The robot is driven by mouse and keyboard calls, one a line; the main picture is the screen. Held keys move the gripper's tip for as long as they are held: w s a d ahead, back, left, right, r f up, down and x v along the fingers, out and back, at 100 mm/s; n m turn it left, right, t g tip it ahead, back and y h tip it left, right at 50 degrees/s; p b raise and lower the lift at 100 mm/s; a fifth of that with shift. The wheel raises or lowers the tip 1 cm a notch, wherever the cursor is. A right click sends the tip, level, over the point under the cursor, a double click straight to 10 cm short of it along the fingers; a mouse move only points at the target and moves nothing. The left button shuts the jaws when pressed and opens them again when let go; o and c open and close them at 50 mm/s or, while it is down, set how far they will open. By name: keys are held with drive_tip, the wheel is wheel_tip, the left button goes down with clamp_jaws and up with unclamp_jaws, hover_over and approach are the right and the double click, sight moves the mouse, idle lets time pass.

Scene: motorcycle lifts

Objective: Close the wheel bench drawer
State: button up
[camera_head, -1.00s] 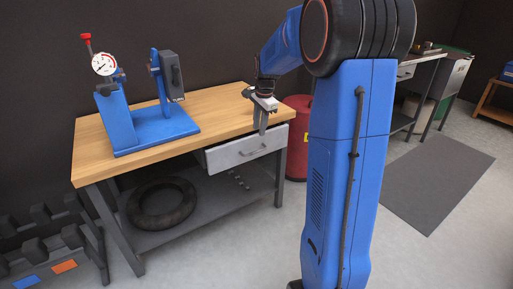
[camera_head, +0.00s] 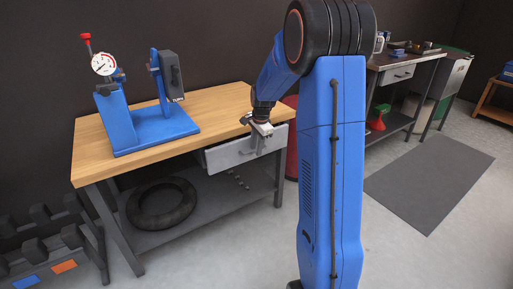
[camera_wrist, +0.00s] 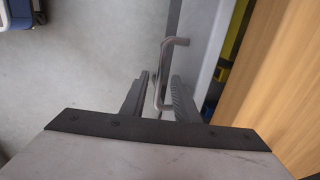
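The wheel bench drawer (camera_head: 225,155) is under the wooden bench top, pulled partly out; its grey front stands forward of the bench edge. The wrist view shows the drawer front (camera_wrist: 202,50) from above, with yellow and dark things inside, between it and the wood. The bent metal drawer handle (camera_wrist: 163,75) reaches between the fingers of my gripper (camera_wrist: 160,80). The fingers are apart, one on each side of the handle; I cannot tell whether either touches it. In the head view my gripper (camera_head: 256,148) points down in front of the drawer and partly hides it.
The bench top (camera_head: 215,108) carries a blue stand with a dial gauge (camera_head: 103,64). A tire (camera_head: 162,203) lies on the lower shelf. A red drum (camera_head: 291,150) stands beyond the bench's right end. The floor in front is clear.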

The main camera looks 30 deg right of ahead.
clamp_jaws()
drive_tip(key=shift+w+a, duration=0.1)
drive_tip(key=shift+w, duration=2.1)
drive_tip(key=shift+r, duration=0.1)
drive_tip(key=shift+w, duration=0.1)
unclamp_jaws()
drive_tip(key=shift+r, duration=0.1)
